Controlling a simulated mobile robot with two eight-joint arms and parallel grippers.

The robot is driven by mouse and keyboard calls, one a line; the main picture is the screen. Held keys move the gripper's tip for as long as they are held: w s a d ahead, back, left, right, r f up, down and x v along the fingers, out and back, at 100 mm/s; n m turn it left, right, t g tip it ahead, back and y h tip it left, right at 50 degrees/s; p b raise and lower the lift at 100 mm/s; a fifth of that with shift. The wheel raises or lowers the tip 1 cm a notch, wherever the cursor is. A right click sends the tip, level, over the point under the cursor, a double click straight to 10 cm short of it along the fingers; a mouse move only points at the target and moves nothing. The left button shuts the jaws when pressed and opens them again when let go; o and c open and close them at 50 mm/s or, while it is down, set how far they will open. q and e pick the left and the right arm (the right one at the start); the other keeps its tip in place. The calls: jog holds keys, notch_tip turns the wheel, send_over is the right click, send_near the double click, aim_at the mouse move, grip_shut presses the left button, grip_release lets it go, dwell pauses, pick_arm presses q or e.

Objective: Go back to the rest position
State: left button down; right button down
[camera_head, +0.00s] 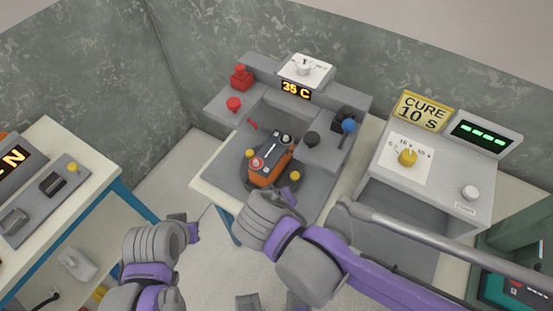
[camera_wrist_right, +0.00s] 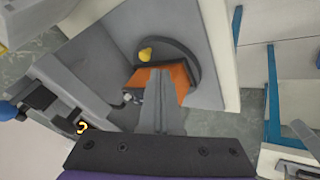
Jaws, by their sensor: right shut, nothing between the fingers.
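In the head view my right arm comes in from the right, and its wrist is just in front of an orange and dark battery block (camera_head: 270,161) on a round grey holder. The right fingers are mostly hidden there. In the right wrist view my right gripper (camera_wrist_right: 170,108) is shut and empty. Its fingers overlap the orange block (camera_wrist_right: 181,80) in the picture; whether they touch cannot be told. My left gripper (camera_head: 193,231) is low at left centre, apart from the stations, with its fingers mostly hidden.
The grey station (camera_head: 226,108) around the battery has red knobs, a blue knob (camera_head: 349,126) and a "35 C" display (camera_head: 296,90). A "CURE 10 S" station (camera_head: 480,205) stands at right. A control panel (camera_head: 45,205) sits on a blue-framed table at left. Floor shows between the tables.

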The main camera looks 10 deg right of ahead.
jog(key=s+d+f+m+y, duration=0.1)
jog(key=d+f+m, duration=0.1)
jog(key=d, duration=0.4)
jog(key=s+d+f+m+g+y, duration=0.1)
jog(key=s+d+f+m, duration=0.1)
jog(key=d, duration=0.5)
jog(key=shift+s+d+f+m+y, duration=0.25)
jog(key=shift+f+m+y, duration=0.05)
jog(key=shift+m, duration=0.1)
